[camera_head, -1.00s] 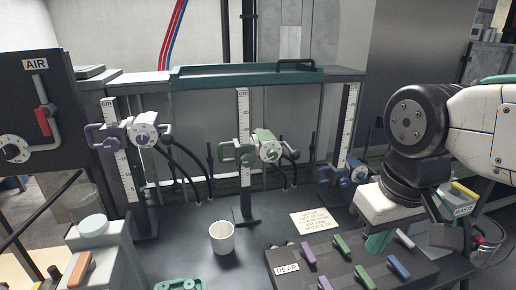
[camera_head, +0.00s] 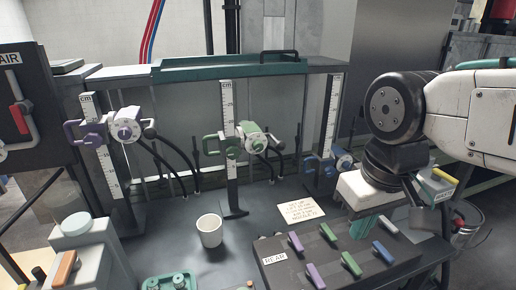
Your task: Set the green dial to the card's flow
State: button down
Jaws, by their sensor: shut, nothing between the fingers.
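The green dial (camera_head: 258,146) is on the front of a white cylinder in a green clamp (camera_head: 218,148) on the middle ruler post. Its markings are too small to read. The card (camera_head: 301,211), cream with several lines of small text, lies flat on the dark bench in front of the posts; I cannot read its words. My gripper (camera_head: 364,230) points down at the right, above the rear part of the dark switch box. Its teal fingers are shut and empty. It is well to the right of the green dial and apart from it.
A purple clamp with a dial (camera_head: 124,132) is on the left post and a blue one (camera_head: 343,161) on the right post. A white cup (camera_head: 209,231) stands in front of the middle post. The switch box (camera_head: 272,257) with several coloured levers fills the front right. Black hoses hang between posts.

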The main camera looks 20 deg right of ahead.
aim_at(257, 146)
jog(key=k, duration=1.3)
jog(key=u, duration=0.15)
jog(key=i, duration=0.9)
jog(key=u, duration=0.4)
